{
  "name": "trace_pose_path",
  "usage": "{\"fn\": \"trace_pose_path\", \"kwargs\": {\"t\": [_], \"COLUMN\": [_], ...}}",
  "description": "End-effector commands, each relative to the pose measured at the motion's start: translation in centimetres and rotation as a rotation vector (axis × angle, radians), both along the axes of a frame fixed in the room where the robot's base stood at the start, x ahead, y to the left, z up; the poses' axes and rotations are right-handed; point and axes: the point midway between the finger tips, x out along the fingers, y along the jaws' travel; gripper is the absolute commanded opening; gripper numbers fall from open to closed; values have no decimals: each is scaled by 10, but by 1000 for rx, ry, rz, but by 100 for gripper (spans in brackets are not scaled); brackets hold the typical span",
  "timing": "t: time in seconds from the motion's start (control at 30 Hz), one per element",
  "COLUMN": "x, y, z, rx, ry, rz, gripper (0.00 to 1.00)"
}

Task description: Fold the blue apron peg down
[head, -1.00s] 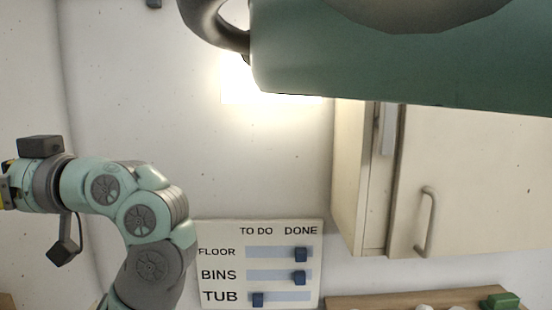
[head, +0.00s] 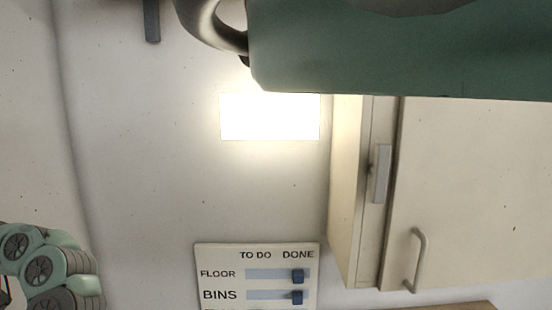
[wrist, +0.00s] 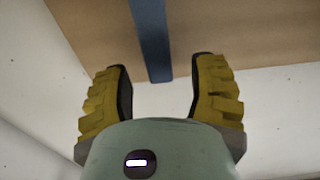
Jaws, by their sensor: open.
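In the wrist view my gripper (wrist: 159,66) is open, its two yellow fingers apart with nothing held. A blue bar (wrist: 151,35), which looks like the blue apron peg, runs down from the top edge against a tan panel (wrist: 95,25). Its lower end shows in the gap between the fingertips. I cannot tell how far it is from the fingers or whether it sticks out or lies flat.
In the head view a wall board (head: 258,262) with sliders hangs low, beside a cream cabinet (head: 465,190) with a handle (head: 419,258). A bright panel (head: 270,117) is above the board. A dark strip (head: 151,20) is at the top left. The wall between is bare.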

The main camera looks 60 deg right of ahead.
Motion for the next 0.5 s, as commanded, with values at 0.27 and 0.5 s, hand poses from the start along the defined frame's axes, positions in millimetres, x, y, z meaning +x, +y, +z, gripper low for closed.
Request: {"fn": "trace_pose_path", "kwargs": {"t": [0.27, 0.5], "x": [19, 21], "y": [14, 15], "z": [2, 0], "rx": [2, 0], "ry": [0, -1], "rz": [3, 1], "gripper": [57, 57]}}
